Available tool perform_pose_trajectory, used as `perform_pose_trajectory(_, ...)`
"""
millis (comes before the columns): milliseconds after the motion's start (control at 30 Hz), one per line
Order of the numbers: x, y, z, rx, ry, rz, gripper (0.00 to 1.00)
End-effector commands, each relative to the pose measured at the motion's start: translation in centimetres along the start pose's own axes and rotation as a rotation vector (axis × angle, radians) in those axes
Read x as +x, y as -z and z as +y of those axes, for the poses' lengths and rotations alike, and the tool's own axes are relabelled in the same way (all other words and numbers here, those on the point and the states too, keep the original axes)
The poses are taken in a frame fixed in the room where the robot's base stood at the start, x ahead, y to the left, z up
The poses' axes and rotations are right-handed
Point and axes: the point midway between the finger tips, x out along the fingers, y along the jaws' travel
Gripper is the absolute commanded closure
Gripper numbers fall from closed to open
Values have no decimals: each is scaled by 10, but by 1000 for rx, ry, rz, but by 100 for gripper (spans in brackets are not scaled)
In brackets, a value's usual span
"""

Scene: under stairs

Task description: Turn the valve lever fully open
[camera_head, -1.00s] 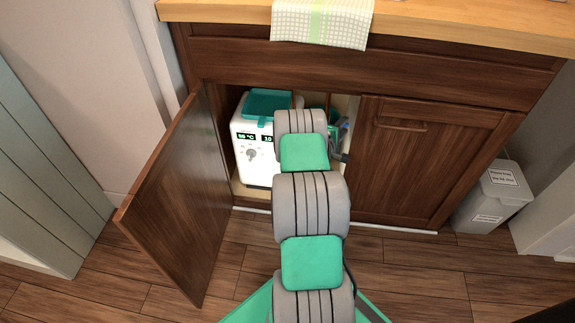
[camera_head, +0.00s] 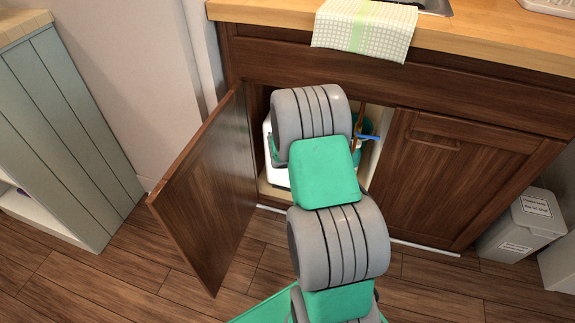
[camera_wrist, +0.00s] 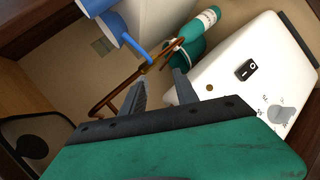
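The valve lever (camera_wrist: 134,46) is a thin blue handle at a small brass valve (camera_wrist: 147,68) on a copper pipe (camera_wrist: 108,99), at the upper middle of the wrist view. A blue part that looks like the lever also shows in the cabinet opening in the head view (camera_head: 366,137). My gripper (camera_wrist: 159,76) is open, with its two grey fingers apart and nothing seen between them. The fingers point toward the pipe and valve. The lever appears just beyond the fingertips, apart from them. In the head view my arm hides the gripper.
A white appliance (camera_wrist: 222,88) with a dial and switch stands right of the fingers. The open cabinet door (camera_head: 205,190) stands left of my arm. A grey bin (camera_head: 522,222) is at right.

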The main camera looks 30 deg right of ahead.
Motion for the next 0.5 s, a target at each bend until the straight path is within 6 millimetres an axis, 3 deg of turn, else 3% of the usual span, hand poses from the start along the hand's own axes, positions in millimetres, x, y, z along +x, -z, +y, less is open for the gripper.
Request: perform_pose_trajectory(500, -109, 28, -46, 196, 333, -26, 64)
